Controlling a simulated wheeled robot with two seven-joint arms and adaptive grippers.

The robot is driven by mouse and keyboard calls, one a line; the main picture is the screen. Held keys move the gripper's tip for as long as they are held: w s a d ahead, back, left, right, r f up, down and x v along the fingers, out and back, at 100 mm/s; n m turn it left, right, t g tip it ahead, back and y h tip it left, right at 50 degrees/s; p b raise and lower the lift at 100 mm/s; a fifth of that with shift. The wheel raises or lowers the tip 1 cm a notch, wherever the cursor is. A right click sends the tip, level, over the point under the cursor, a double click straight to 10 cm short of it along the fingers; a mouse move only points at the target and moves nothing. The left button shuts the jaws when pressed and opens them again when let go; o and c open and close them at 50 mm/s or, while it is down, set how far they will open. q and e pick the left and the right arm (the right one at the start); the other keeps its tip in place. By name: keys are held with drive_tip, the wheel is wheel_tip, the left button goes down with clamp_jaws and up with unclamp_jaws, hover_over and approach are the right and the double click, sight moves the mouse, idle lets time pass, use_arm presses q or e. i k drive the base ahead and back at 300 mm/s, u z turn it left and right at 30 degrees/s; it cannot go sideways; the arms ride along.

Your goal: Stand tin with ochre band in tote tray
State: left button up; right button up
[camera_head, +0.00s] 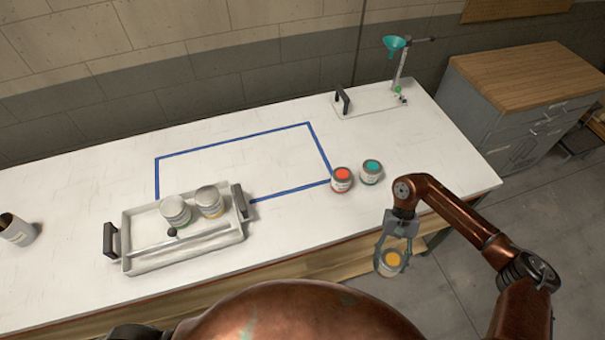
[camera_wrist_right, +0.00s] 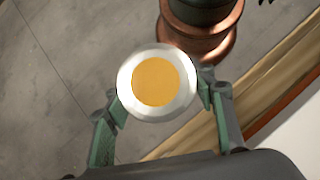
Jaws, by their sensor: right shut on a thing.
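The tin with ochre marking (camera_head: 391,260) is held in my right gripper (camera_head: 391,262), out past the front edge of the table. In the right wrist view the tin (camera_wrist_right: 158,85) shows its silver lid with an ochre disc, between the two fingers (camera_wrist_right: 158,110). Its side band is mostly hidden. The tote tray (camera_head: 190,258) stands on the table at the left, with a dark handle at each end. Two tins, a greenish-banded one (camera_head: 175,211) and an ochre-banded one (camera_head: 209,202), stand in its back part. My left gripper is not in view.
A red-lidded tin (camera_head: 342,180) and a teal-lidded tin (camera_head: 371,173) stand on the table (camera_head: 300,225) at right of centre. A stand with a teal funnel (camera_head: 394,45) is at the back. A blue outline (camera_head: 235,140) marks a clear area. A dark-topped container (camera_head: 17,229) is far left.

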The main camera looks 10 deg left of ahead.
sight(149, 229)
drive_tip(key=z, duration=1.55)
drive_tip(key=k, duration=1.95)
drive_tip(key=u, duration=2.05)
